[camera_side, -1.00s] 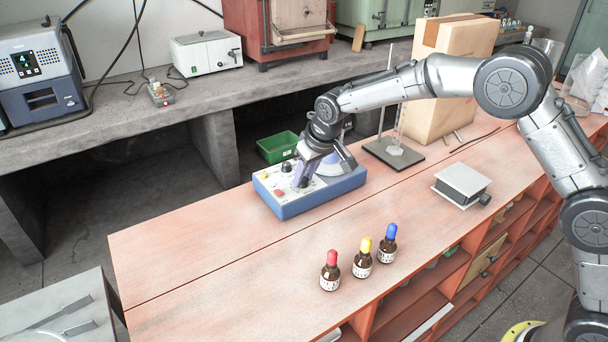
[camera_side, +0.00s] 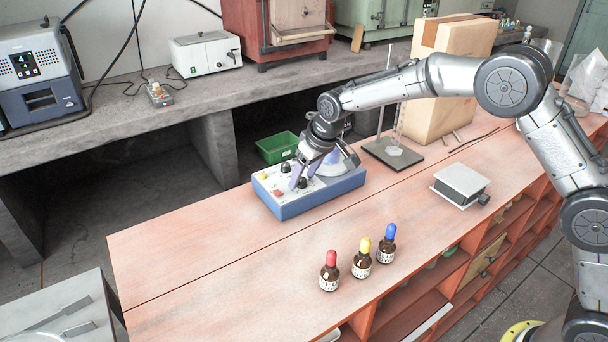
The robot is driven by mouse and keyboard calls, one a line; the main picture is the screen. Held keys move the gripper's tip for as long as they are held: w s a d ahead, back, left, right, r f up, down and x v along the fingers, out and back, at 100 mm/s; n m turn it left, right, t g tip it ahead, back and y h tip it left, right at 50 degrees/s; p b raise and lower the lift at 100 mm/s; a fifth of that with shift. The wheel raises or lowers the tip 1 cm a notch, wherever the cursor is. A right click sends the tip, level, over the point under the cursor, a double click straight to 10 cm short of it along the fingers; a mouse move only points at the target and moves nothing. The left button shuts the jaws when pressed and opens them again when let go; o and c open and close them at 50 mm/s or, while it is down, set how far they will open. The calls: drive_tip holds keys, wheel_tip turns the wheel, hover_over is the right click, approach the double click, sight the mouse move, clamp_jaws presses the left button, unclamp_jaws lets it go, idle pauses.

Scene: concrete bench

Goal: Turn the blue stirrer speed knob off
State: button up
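The blue stirrer (camera_side: 318,200) sits on the red bench, with a pale top panel. The panel carries a black knob (camera_side: 286,167) at the back left, a second black knob (camera_side: 302,182) nearer the middle, and a red button (camera_side: 279,194) at the front left. My gripper (camera_side: 304,178) points down over the panel at the middle knob. Its fingers are apart, with that knob showing between or just below them. I cannot tell whether they touch it. The round plate of the stirrer (camera_side: 333,166) is partly hidden behind my gripper.
Three dropper bottles with red, yellow and blue tops (camera_side: 361,260) stand at the front. A grey box (camera_side: 461,185) lies to the right. A stand (camera_side: 393,153) and a cardboard box (camera_side: 440,90) are behind. The left part of the bench (camera_side: 180,255) is clear.

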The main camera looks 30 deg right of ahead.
drive_tip(key=v, duration=1.3)
drive_tip(key=shift+s+r, duration=0.15)
drive_tip(key=shift+r, duration=0.2)
drive_tip(key=s+d+r+t, duration=0.2)
drive_tip(key=s+d+r, duration=0.25)
drive_tip(key=r, duration=0.45)
drive_tip(key=s+d+r+m, duration=0.1)
drive_tip(key=s+d, duration=0.1)
drive_tip(key=s, duration=0.4)
drive_tip(key=s+d+r, duration=0.2)
drive_tip(key=s, duration=0.4)
drive_tip(key=s+d+f, duration=0.1)
drive_tip(key=s+f, duration=0.5)
drive_tip(key=s, duration=0.3)
drive_tip(key=s+d+f+m+h, duration=0.1)
drive_tip(key=s+f, duration=0.6)
drive_tip(key=s, duration=0.3)
drive_tip(key=shift+d+g, duration=0.25)
drive_tip(key=shift+g, duration=0.15)
